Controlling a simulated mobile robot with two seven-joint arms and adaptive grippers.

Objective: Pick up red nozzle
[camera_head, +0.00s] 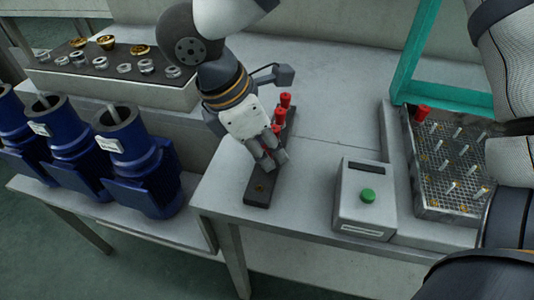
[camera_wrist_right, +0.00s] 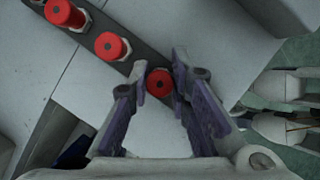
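Several red nozzles stand in a row on a dark narrow rail (camera_head: 259,188) on the white table. In the head view I see a far red nozzle (camera_head: 285,99) and a middle red nozzle (camera_head: 279,115). My right gripper (camera_head: 270,160) is over the near part of the rail, pointing down. In the right wrist view, the nearest red nozzle (camera_wrist_right: 159,82) lies between the open fingers of my right gripper (camera_wrist_right: 160,72); I cannot tell whether they touch it. Two other red nozzles (camera_wrist_right: 110,46) (camera_wrist_right: 64,13) are beyond, to the upper left. My left gripper is not in view.
A grey box with a green button (camera_head: 368,195) stands right of the rail. A metal tray of pins (camera_head: 437,209) with one red nozzle (camera_head: 421,113) is at the right, by a teal frame (camera_head: 407,75). Blue pumps (camera_head: 145,165) stand on the left on a lower shelf.

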